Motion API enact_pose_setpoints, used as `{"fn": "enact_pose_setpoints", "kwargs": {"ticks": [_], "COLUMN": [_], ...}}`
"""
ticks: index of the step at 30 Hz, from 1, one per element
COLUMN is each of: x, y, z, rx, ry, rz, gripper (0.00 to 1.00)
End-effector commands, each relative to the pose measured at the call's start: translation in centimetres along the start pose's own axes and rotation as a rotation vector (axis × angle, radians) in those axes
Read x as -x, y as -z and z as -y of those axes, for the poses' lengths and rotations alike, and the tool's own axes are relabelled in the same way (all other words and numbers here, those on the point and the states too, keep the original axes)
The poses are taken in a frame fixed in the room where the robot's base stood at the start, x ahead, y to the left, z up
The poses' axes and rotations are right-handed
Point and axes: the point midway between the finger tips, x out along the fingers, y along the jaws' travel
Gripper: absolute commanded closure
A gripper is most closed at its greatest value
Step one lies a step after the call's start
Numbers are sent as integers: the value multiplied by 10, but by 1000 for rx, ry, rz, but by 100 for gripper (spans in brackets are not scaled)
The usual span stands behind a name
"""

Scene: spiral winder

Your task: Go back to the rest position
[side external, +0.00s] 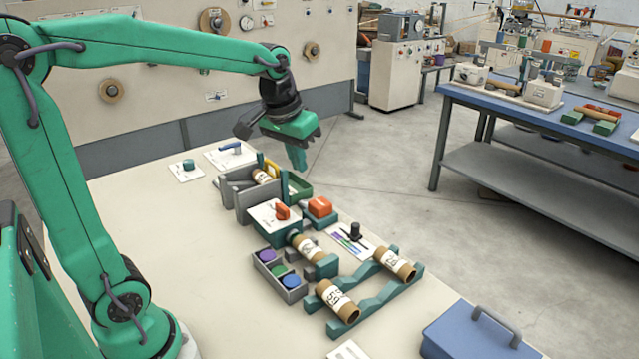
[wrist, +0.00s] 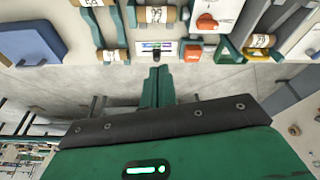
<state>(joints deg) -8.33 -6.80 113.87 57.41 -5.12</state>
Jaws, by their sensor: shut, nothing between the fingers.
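My green gripper (side external: 297,158) hangs above the far part of the bench, its fingers closed together and empty. Its shut fingers also show in the wrist view (wrist: 157,86), pointing towards the slider panel (wrist: 157,50). The winder (side external: 265,222), a box with an orange knob, has a labelled cardboard tube (side external: 309,249) at its near side. Two more labelled tubes lie on a green rack, one in front (side external: 338,300) and one behind (side external: 396,263). Another tube (side external: 263,177) lies in the grey holder (side external: 243,201). The gripper is apart from them all.
A tray (side external: 291,293) holds purple, green and blue round pieces. An orange block (side external: 320,206) on a green base stands beside the winder. A blue box (side external: 480,338) with a handle is at the front right. The bench's left part is clear. A blue-topped table (side external: 545,118) stands apart at right.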

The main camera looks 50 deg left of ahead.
Motion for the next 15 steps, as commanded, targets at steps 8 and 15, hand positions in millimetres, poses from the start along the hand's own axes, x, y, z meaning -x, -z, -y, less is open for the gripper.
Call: {"fn": "enact_pose_setpoints", "kwargs": {"ticks": [8,15], "x": [24,31], "y": [-53,-99], "z": [-11,-17], "rx": [-78,-143], "ry": [-21,-40], "rz": [-76,-140], "gripper": [100,100]}}
